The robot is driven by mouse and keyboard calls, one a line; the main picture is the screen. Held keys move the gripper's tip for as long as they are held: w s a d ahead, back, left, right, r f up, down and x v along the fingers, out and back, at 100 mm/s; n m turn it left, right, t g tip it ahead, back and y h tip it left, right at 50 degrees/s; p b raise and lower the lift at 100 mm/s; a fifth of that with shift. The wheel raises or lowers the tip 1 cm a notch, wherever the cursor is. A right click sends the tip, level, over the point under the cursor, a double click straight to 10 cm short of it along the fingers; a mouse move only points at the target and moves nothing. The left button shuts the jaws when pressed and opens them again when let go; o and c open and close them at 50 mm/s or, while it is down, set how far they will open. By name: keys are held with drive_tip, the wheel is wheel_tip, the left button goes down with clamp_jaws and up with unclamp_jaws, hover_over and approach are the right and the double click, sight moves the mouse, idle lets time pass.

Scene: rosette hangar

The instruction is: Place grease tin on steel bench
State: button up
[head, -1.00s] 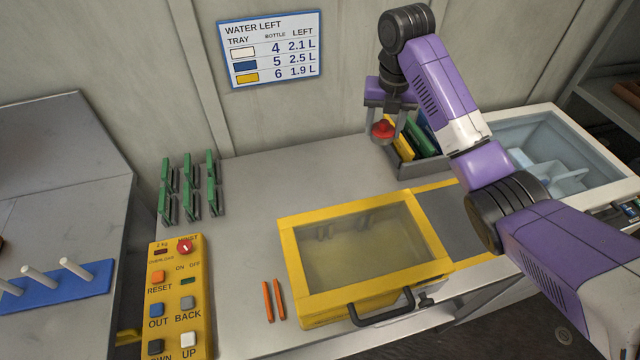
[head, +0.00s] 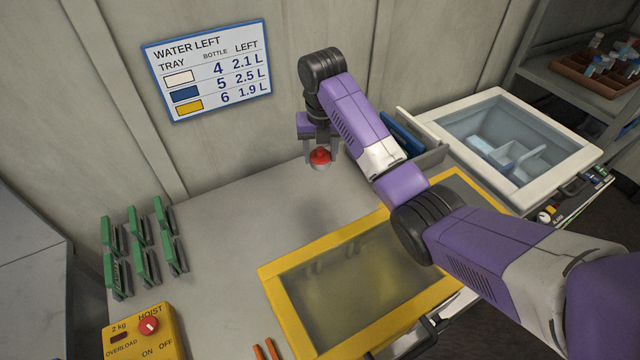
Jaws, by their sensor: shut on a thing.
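My gripper (head: 320,150) is shut on a small round tin (head: 320,159) with a red top and a pale side, which looks like the grease tin. It holds the tin upright, near the back wall, over the back part of the grey steel bench (head: 235,215). The tin's exact height above the bench is hard to tell. The gripper's fingers partly cover the sides of the tin.
A yellow-framed glass-lidded box (head: 345,280) takes up the bench front. Green clips (head: 140,245) stand at left, above a yellow hoist control box (head: 142,335). The bench's back middle is clear.

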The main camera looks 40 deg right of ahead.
sight(322, 157)
wheel_tip(322, 157, down, 9)
drive_tip(key=shift+p, duration=0.45)
drive_tip(key=shift+f, duration=0.15)
drive_tip(key=o, duration=1.5)
drive_tip(key=shift+c, duration=0.2)
drive_tip(key=r, duration=0.7)
drive_tip(key=s+r+b, duration=0.1)
drive_tip(key=r, duration=0.3)
drive_tip(key=shift+a, duration=0.35)
drive_tip(key=shift+s+a+r, duration=0.1)
drive_tip(key=shift+r, duration=0.55)
